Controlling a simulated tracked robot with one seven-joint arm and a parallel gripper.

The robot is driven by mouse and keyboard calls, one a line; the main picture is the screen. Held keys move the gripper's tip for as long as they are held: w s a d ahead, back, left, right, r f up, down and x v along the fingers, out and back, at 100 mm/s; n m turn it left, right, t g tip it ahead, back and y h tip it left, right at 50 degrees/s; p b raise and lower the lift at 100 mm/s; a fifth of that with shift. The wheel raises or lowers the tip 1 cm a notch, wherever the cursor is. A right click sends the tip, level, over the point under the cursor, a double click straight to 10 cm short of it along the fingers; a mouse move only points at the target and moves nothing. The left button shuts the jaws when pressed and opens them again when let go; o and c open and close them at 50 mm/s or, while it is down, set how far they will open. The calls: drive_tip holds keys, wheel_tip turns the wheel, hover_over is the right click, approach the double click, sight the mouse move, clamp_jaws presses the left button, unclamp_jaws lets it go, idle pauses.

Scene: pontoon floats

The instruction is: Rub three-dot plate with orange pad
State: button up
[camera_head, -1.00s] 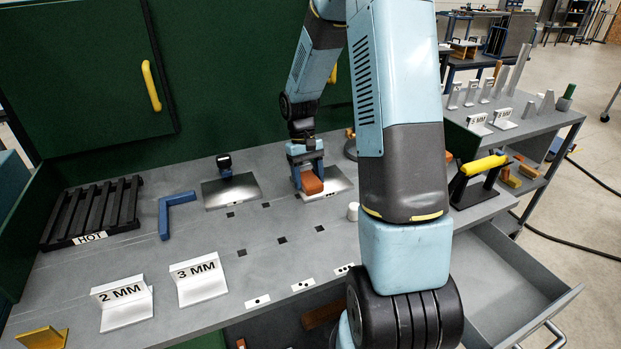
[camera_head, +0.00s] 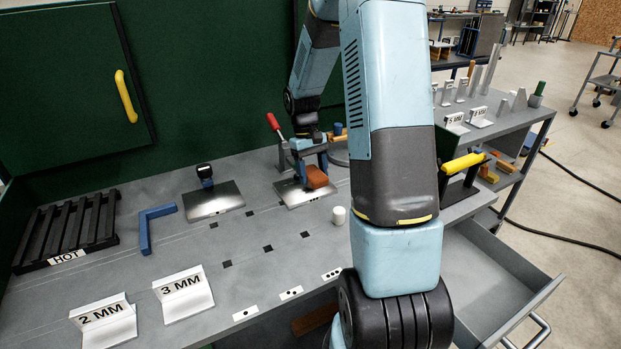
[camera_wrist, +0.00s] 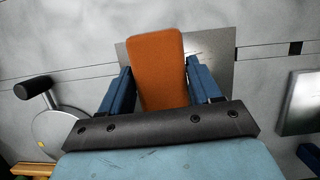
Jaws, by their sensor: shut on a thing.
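My gripper (camera_head: 308,166) is shut on the orange pad (camera_head: 316,178), with a blue finger on each side of it. The pad also shows between the fingers in the wrist view (camera_wrist: 158,65). It is low over a shiny metal plate (camera_head: 290,197), at its right part in the head view; it looks in contact, but I cannot be sure. This plate also shows behind the pad in the wrist view (camera_wrist: 215,42). A three-dot label (camera_head: 331,274) is on the bench's front edge. A second metal plate (camera_head: 214,203) with a dark-topped knob lies to the left.
A red-handled clamp (camera_head: 274,124) stands behind the pad's plate. A white cylinder (camera_head: 339,215) stands in front of it. A blue angle piece (camera_head: 146,226) and a black HOT rack (camera_head: 70,225) are at left. The front middle bench is mostly clear. A drawer (camera_head: 490,270) is open at right.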

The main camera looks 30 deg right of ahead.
sight(316, 175)
drive_tip(key=shift+r, duration=2.7)
